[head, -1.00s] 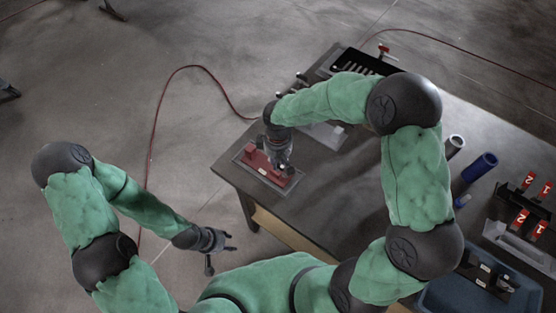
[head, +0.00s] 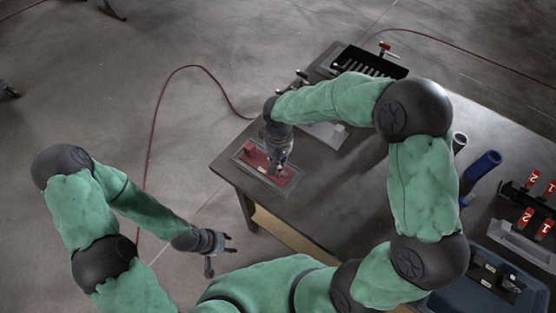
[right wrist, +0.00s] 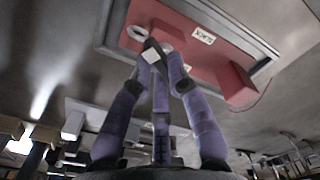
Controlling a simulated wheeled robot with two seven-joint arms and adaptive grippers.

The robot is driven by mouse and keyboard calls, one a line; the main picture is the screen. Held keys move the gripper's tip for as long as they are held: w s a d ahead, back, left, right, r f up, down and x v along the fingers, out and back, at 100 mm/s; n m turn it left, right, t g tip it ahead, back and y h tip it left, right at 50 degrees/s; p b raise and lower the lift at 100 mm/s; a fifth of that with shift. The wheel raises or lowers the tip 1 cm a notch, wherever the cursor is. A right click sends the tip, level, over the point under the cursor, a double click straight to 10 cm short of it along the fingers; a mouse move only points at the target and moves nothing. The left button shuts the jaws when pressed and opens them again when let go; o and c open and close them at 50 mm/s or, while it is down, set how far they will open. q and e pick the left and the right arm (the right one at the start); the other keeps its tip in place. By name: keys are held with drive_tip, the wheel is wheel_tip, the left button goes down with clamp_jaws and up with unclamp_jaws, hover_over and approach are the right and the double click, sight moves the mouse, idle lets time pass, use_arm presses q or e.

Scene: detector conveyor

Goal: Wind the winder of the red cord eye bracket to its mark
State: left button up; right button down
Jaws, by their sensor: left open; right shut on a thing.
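The red cord eye bracket (head: 252,153) sits in a grey-rimmed tray at the table's near left corner. In the right wrist view the red bracket (right wrist: 203,45) has a white label that seems to read "BLACK" and a pale ring at its left. My right gripper (head: 277,168) is over the bracket, pointing down. Its fingers (right wrist: 160,60) are shut on a small part, apparently the winder (right wrist: 150,52), mostly hidden between the fingertips. The mark cannot be made out. My left gripper (head: 228,243) is open and empty, off the table to the left.
A black slotted rack (head: 369,61) stands at the table's back. A blue cylinder (head: 484,165), red number tags (head: 526,216) and a blue bin (head: 470,290) are at the right. The table middle (head: 330,190) is clear.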

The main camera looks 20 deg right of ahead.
sight(278, 162)
drive_tip(key=m+b, duration=0.1)
drive_tip(key=m, duration=0.3)
drive_tip(key=shift+s, duration=0.1)
drive_tip(key=shift+m+b, duration=0.6)
drive_tip(key=shift+m, duration=1.2)
drive_tip(key=c, duration=1.2)
unclamp_jaws()
wheel_tip(278, 162, up, 12)
drive_tip(key=shift+r, duration=0.1)
